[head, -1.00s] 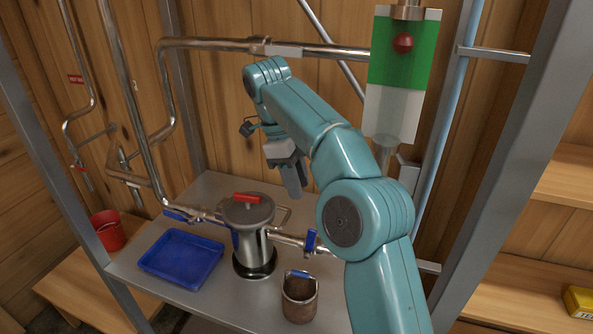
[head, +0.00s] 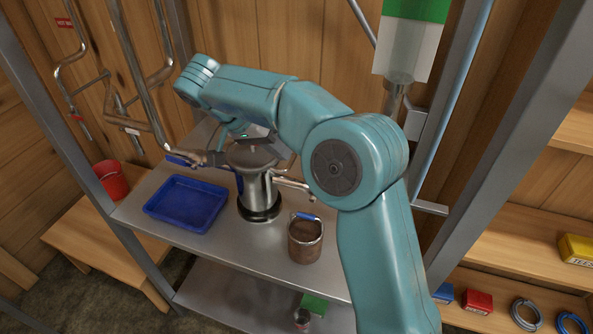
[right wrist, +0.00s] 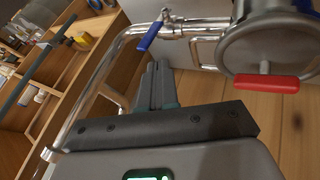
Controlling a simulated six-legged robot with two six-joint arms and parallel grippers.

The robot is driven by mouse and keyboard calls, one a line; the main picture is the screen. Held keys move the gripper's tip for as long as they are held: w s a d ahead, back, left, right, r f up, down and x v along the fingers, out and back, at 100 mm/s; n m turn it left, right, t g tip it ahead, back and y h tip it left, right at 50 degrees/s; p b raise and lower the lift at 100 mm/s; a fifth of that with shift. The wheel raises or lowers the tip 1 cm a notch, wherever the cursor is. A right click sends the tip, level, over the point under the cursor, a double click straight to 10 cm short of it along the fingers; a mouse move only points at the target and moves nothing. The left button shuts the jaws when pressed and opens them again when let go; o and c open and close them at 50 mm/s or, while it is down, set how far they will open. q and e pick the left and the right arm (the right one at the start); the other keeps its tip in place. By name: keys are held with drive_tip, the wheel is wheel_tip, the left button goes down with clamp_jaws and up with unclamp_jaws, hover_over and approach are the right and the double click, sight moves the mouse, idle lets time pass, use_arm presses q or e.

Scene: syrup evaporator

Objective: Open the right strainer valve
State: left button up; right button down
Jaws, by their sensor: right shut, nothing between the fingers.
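The metal strainer (head: 255,190) stands on the steel table, its top partly covered by my right arm in the head view. In the right wrist view its round lid (right wrist: 270,45) has a red handle (right wrist: 267,82). A blue valve lever (right wrist: 149,38) sits on the pipe beside the strainer, on the side toward the shelves; it appears to be the right valve's. My right gripper (right wrist: 157,85) is shut and empty, its fingertips just short of that lever, with no clear contact. In the head view the right valve is hidden behind my arm. My left gripper is not in view.
A blue tray (head: 187,229) lies left of the strainer and a rusty pail (head: 304,240) stands in front right. A red bucket (head: 111,180) is on the wooden bench. Steel frame posts (head: 455,150) and pipes (head: 139,90) stand close around.

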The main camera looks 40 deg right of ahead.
drive_tip(key=x, duration=0.9)
drive_tip(key=shift+a+f+p, duration=0.2)
drive_tip(key=shift+a+p, duration=0.05)
drive_tip(key=shift+p, duration=0.15)
drive_tip(key=shift+s+d, duration=0.1)
drive_tip(key=shift+d, duration=0.1)
